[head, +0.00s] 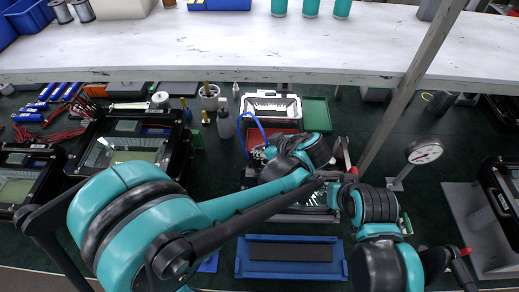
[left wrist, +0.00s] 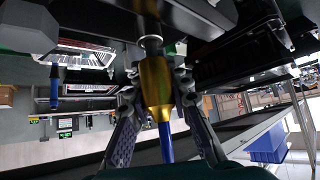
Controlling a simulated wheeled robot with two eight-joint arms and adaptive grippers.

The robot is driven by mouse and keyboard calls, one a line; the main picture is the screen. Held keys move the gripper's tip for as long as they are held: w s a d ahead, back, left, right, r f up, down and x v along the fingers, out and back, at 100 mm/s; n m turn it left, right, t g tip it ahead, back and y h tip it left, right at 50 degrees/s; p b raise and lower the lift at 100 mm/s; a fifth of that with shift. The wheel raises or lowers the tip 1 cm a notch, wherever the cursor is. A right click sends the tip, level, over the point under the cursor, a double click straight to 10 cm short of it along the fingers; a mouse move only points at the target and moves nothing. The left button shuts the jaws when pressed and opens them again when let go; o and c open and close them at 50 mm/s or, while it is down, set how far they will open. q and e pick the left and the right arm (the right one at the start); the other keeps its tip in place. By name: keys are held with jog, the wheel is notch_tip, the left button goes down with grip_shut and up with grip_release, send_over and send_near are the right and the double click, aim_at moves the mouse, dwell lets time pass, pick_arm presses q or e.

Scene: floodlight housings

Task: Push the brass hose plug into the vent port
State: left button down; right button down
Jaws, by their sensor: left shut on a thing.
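The brass hose plug (left wrist: 157,85) is between the two dark fingers of my left gripper (left wrist: 156,78) in the left wrist view. My left gripper is shut on it. A blue hose (left wrist: 166,142) runs from the plug's near end. The plug's far end is at a round grey metal collar (left wrist: 150,42) on a dark housing. I cannot tell how far the plug is inside the vent port, as the joint is hidden. In the head view the blue hose (head: 244,122) arcs beside my left wrist, which hides the plug. My right gripper cannot be made out.
A white shelf (head: 250,45) spans the back, with a slanted grey post (head: 410,85). A blue tray (head: 290,258) lies in front of the work area. A dial gauge (head: 424,151) stands at right. Dark housings (head: 130,150) stand at left.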

pick_arm(q)
jog(key=shift+f+b, duration=0.7)
jog(key=shift+f, duration=0.2)
jog(key=c, duration=1.3)
grip_release()
jog(key=shift+r, duration=0.1)
jog(key=v, duration=0.7)
jog(key=shift+s+d+r, duration=0.1)
jog(key=shift+r, duration=0.1)
jog(key=shift+d+f, duration=0.1)
